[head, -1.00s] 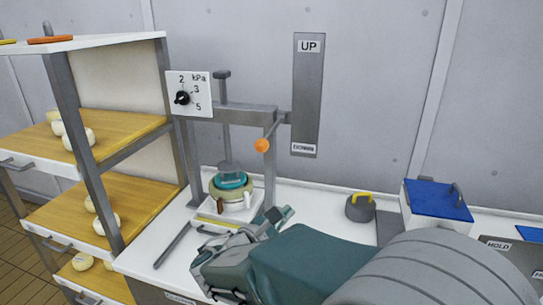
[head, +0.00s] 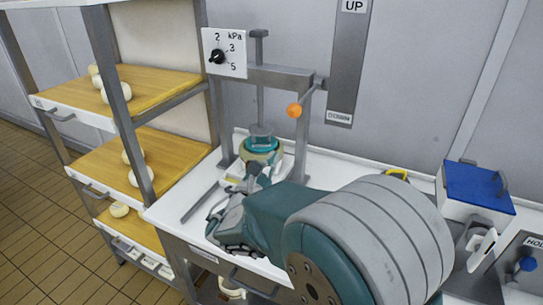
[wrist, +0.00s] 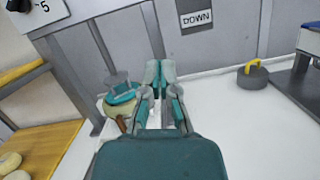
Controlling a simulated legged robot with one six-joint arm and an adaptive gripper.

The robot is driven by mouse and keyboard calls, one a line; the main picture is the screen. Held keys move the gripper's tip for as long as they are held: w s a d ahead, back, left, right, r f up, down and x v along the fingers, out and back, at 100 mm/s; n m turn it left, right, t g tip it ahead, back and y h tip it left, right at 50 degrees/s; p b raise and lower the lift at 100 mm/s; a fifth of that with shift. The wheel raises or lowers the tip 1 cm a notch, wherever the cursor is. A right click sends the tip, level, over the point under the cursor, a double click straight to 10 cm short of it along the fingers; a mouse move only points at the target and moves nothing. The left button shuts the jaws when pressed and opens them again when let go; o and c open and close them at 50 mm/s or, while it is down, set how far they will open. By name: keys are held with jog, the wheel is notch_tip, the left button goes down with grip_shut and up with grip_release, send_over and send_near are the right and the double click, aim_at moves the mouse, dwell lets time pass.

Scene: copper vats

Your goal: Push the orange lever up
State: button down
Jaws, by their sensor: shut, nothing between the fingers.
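The orange lever ends in an orange ball (head: 294,110) in the head view. The lever is not seen in the wrist view. My gripper (head: 264,174) is shut and empty, low over the white counter in front of the press, below and left of the orange ball and apart from it. Its closed fingers also show in the wrist view (wrist: 160,72).
A round mould with a teal top (head: 262,147) sits under the press plunger, close to my gripper. A shelf with cheeses (head: 165,95) stands left. A blue-lidded box (head: 476,187) is at right. A dark weight with a yellow handle (wrist: 252,75) stands on the counter.

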jog(key=w+d+r, duration=0.3)
jog(key=w+r, duration=0.2)
jog(key=shift+w+d+r, duration=0.15)
jog(key=shift+w+r, duration=0.2)
jog(key=shift+w, duration=0.05)
jog(key=shift+r, duration=0.15)
